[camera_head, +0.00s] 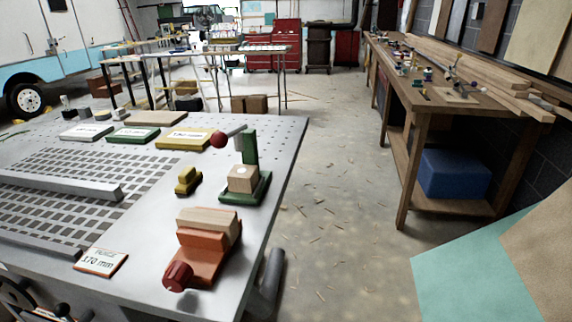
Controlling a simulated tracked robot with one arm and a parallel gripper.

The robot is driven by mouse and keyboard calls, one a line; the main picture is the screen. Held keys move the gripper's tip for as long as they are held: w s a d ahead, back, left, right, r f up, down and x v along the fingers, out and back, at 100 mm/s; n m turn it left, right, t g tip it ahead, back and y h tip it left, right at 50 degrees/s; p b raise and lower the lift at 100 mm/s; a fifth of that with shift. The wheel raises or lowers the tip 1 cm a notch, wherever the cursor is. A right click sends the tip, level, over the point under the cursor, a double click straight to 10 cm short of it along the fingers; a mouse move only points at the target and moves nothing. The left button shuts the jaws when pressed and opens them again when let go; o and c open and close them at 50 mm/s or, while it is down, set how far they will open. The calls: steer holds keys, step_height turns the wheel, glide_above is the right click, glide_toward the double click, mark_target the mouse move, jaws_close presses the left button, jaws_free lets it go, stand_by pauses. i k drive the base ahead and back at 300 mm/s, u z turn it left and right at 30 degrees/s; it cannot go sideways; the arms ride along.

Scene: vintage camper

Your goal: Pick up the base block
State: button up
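A light wooden block (208,220) sits at the top of an orange vise (205,255) with a red knob, near the right front of the grey metal table (150,200). A smaller wooden cube (242,179) with a round mark on top sits on a green press (262,188) with a red-ended handle, just behind the vise. I cannot tell for certain which of the two is the base block.
A small yellow block (188,180) lies left of the press. A "FENCE 170 mm" card (101,262) and a long grey bar (60,187) are on the table. A wooden workbench (430,95) stands right, with open concrete floor (335,200) between.

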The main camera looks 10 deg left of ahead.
mark_target(241, 178)
steer(key=z, duration=0.05)
steer(key=i, duration=1.2)
steer(key=u, duration=0.65)
steer(key=i, duration=0.35)
steer(key=u, duration=0.4)
